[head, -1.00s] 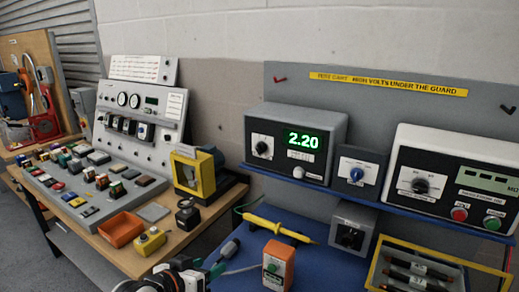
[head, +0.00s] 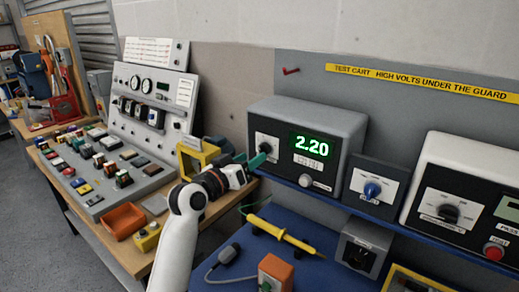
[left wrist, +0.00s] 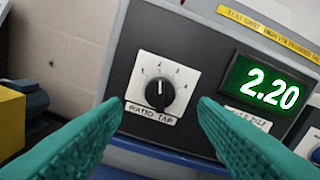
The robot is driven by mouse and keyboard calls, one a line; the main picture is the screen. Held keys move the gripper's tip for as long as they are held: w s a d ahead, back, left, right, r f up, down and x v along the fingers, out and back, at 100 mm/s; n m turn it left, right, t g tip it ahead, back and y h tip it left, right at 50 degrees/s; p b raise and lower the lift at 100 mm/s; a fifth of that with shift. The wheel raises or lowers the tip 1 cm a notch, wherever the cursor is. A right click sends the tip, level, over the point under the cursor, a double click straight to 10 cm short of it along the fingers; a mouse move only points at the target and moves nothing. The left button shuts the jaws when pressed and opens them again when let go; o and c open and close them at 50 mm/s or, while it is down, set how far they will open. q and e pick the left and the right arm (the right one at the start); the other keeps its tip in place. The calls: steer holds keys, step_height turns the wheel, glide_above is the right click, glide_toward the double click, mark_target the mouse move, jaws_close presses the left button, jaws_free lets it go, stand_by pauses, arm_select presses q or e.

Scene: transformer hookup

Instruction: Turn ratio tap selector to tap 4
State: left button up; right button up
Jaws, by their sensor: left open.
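The ratio tap selector (left wrist: 159,93) is a black knob on a white plate marked RATIO TAP, on the front of a grey meter box (head: 315,120). In the left wrist view its pointer line points about straight up. It also shows in the head view (head: 266,148). The box's green display (left wrist: 268,90) reads 2.20. My left gripper (head: 250,160) is open, with its green fingers at either side of the knob in the left wrist view, apart from it and short of the panel. My right gripper is not in view.
A yellow probe (head: 285,234) lies below. A yellow-framed machine (head: 197,156) stands left of the meter box.

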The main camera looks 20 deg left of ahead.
mark_target(260, 152)
arm_select(q)
steer(key=x, duration=0.3)
steer(key=shift+w+d+r+p, duration=0.1)
steer(key=shift+w+p, duration=0.2)
steer(key=shift+w+d, duration=0.15)
steer(key=shift+w, duration=0.2)
steer(key=c, duration=1)
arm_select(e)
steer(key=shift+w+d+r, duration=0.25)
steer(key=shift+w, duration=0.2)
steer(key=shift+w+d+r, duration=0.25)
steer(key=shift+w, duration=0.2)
